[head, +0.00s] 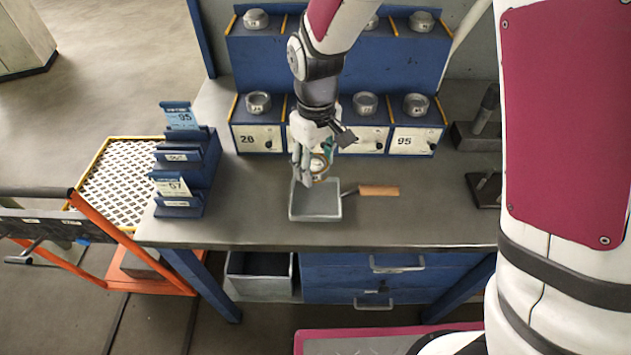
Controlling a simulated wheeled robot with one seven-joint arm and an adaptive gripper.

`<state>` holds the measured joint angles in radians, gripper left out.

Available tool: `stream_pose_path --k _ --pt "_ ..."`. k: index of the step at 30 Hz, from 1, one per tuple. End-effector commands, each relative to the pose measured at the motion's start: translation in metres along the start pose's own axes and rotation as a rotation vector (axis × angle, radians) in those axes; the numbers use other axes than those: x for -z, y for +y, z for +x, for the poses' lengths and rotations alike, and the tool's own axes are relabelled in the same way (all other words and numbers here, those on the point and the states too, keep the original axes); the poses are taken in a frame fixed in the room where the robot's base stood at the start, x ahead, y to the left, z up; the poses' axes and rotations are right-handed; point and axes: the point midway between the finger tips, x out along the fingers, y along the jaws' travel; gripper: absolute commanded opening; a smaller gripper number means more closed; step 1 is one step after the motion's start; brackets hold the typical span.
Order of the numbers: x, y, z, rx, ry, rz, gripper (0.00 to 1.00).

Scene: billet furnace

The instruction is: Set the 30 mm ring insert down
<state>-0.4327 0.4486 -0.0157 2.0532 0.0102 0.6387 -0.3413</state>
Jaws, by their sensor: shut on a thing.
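My gripper (307,180) is above the workbench, pointing down, just over the back edge of a small grey tray (315,213). It is shut on a small metallic ring, the ring insert (320,166), which shows at the right side of the fingers. The fingers hide part of the ring, and its size marking is too small to read. I cannot tell whether the ring touches anything below it.
A wooden handle (379,190) lies right of the tray. A blue rack (270,112) with numbered fronts and metal rings stands behind. A blue card holder (186,180) stands left. Dark stands (484,188) are at right. The bench (420,222) is clear in front.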

Motion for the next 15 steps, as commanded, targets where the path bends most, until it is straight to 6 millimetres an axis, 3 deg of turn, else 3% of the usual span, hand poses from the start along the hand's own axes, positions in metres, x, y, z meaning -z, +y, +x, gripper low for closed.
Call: stream_pose_path --k 9,15 --pt "-0.001 -0.001 0.046 0.001 -0.003 -0.001 0.00" --pt "-0.001 -0.001 0.062 0.001 -0.002 0.000 0.00"
